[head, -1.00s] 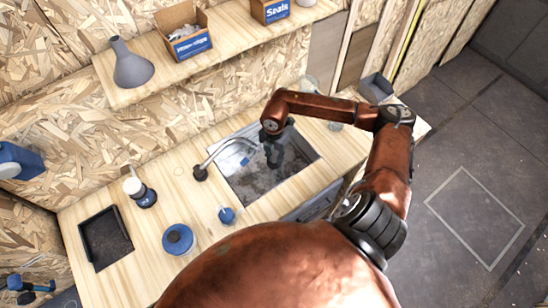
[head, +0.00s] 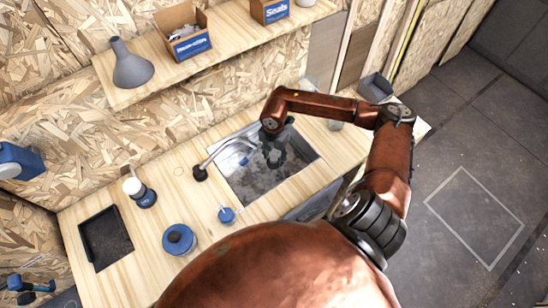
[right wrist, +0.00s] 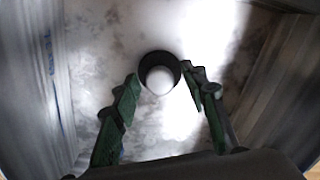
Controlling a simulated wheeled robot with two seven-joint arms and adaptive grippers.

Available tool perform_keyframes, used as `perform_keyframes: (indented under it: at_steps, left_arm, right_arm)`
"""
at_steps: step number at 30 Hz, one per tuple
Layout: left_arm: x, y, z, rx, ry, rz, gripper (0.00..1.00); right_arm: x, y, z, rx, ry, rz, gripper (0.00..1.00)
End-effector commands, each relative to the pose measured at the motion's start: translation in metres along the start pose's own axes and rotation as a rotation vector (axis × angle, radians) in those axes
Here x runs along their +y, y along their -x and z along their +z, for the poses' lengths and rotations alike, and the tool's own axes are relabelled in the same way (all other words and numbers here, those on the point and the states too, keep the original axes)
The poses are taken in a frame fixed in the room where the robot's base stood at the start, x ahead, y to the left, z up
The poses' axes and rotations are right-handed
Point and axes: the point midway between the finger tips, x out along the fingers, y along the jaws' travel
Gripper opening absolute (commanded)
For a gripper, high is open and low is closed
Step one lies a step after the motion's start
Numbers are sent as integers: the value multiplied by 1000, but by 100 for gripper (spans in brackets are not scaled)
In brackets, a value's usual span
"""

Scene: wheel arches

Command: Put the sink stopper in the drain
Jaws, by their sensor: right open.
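My right gripper (head: 274,158) reaches down into the metal sink (head: 247,193) and is open, its green-padded fingers apart. In the right wrist view, a dark round ring with a pale rounded centre (right wrist: 160,80) lies on the sink floor, between and beyond the fingertips. I cannot tell whether this is the open drain or the stopper, nor whether the stopper sits in the drain. The fingers do not visibly hold anything. In the head view the gripper and wrist hide this part of the sink floor. My left gripper is out of view.
A curved tap (head: 220,155) arches over the sink's left side. A small blue-topped item (head: 226,214), a blue round container (head: 178,238), a white-topped bottle (head: 137,188) and a black tray (head: 104,236) stand left on the wooden counter (head: 190,200). A shelf (head: 215,50) runs behind.

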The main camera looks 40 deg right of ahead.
Motion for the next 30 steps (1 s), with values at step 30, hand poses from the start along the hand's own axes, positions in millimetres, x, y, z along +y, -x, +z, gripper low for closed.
perform_keyframes:
  at_steps: [30]
  left_arm:
    - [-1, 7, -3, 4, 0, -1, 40]
  right_arm:
    - [0, 113, 0, 0, 0, 2, 40]
